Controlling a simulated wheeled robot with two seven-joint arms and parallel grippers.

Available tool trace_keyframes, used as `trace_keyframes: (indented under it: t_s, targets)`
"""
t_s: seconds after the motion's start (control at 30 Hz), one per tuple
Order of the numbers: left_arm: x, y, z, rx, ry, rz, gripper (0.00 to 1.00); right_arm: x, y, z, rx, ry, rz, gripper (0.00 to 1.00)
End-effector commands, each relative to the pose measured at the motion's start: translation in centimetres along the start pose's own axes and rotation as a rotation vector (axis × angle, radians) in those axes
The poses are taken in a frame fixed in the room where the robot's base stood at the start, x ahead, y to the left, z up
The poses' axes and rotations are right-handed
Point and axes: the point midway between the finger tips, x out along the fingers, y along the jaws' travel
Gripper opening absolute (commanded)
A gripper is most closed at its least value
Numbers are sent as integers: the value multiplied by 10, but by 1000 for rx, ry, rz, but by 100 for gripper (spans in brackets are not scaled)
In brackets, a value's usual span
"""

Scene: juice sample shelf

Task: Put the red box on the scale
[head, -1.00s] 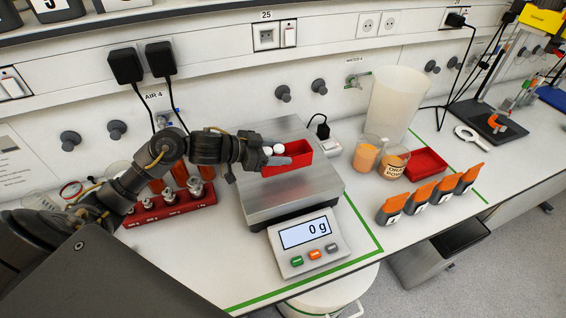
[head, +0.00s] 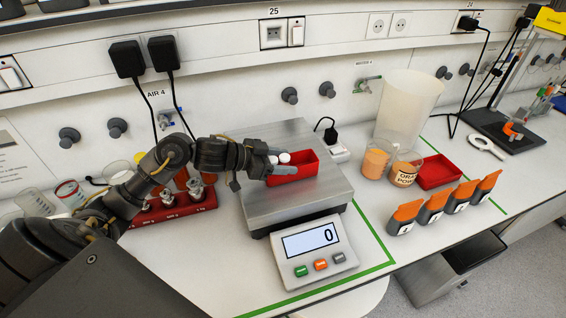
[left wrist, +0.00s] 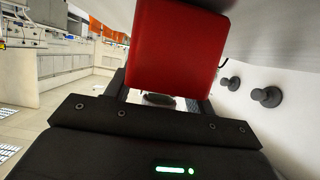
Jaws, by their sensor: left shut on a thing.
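A red open box (head: 306,173) is over the steel plate of the scale (head: 285,208), toward its back. My left gripper (head: 277,162) reaches in from the left and is shut on the box's left side. In the left wrist view the red box (left wrist: 175,45) fills the space beyond the fingers. Small white round shapes show at the fingers. I cannot tell whether the box's underside touches the plate. The scale's display (head: 309,238) reads 0. My right gripper is not in view.
A red rack of metal weights (head: 170,208) stands left of the scale. To the right are two orange-filled cups (head: 375,163), a second red tray (head: 438,171), a tall clear container (head: 408,105) and several orange-topped grey holders (head: 432,212). Plugs and a cable sit behind the scale.

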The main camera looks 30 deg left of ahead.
Motion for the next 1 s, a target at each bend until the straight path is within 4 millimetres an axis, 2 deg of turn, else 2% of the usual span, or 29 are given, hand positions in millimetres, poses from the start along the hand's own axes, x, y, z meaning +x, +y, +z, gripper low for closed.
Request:
trace_keyframes:
  t_s: [0.07, 0.1, 0.27, 0.57, 0.67, 0.77, 1.0]
  targets:
    - [1, 0, 3, -1, 0, 0, 28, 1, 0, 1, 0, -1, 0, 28]
    - [1, 0, 3, 0, -1, 1, 57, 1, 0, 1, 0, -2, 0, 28]
    - [1, 0, 3, -1, -1, 1, 76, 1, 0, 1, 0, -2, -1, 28]
    - [0, 0, 1, 0, 0, 0, 76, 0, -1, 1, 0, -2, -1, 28]
    - [-7, -1, 2, 0, -2, -2, 76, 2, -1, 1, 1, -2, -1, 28]
    - [-23, -1, 3, 3, -4, -3, 76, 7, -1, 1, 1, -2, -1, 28]
    - [-76, 0, 5, 0, -6, -2, 76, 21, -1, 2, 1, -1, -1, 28]
